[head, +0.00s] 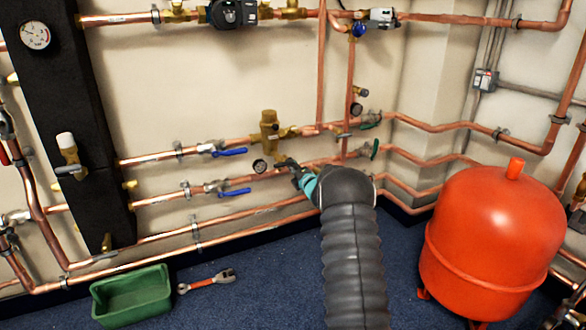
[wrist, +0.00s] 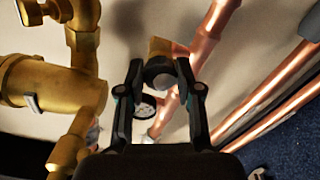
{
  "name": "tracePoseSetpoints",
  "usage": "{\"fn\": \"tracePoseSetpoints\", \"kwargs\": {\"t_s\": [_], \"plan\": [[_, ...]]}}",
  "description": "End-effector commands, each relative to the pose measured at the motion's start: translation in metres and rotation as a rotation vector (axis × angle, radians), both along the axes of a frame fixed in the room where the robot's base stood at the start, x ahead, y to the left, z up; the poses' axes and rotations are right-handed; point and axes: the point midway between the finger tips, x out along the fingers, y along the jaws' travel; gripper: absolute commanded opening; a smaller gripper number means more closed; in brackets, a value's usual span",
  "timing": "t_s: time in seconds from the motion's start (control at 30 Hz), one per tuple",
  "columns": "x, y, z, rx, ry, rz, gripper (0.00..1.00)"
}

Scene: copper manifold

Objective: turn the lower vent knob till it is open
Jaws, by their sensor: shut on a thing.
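My gripper (head: 290,165) reaches to the pipes at the middle of the wall in the head view, just right of a small round gauge (head: 260,166). In the wrist view my gripper (wrist: 159,68) has its two fingers on either side of a small round grey knob (wrist: 158,76), seemingly the lower vent knob, and is shut on it. The knob sits by a short brass fitting (wrist: 160,47) on a copper pipe. In the head view the knob is hidden by my gripper. I cannot tell how far the knob is turned.
A large brass valve body (wrist: 55,88) stands close left of my gripper in the wrist view. Blue lever handles (head: 232,152) lie to the left in the head view. A red tank (head: 490,240), a green bin (head: 130,296) and a wrench (head: 207,281) are on the blue floor.

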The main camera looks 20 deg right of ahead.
Motion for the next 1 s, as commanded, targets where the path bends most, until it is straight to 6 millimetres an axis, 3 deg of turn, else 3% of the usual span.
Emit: {"fn": "tracePoseSetpoints", "kwargs": {"t_s": [0.17,0.2,0.3,0.73,1.0], "plan": [[0.001,0.001,0.002,-0.002,-0.003,0.002,0.0],[0.001,0.001,0.002,-0.001,-0.003,0.002,0.4],[0.0,0.0,0.001,-0.001,-0.002,0.001,0.6],[-0.008,-0.002,0.0,0.001,0.001,-0.001,0.6],[-0.048,-0.003,0.001,0.001,0.002,-0.002,0.6]]}}
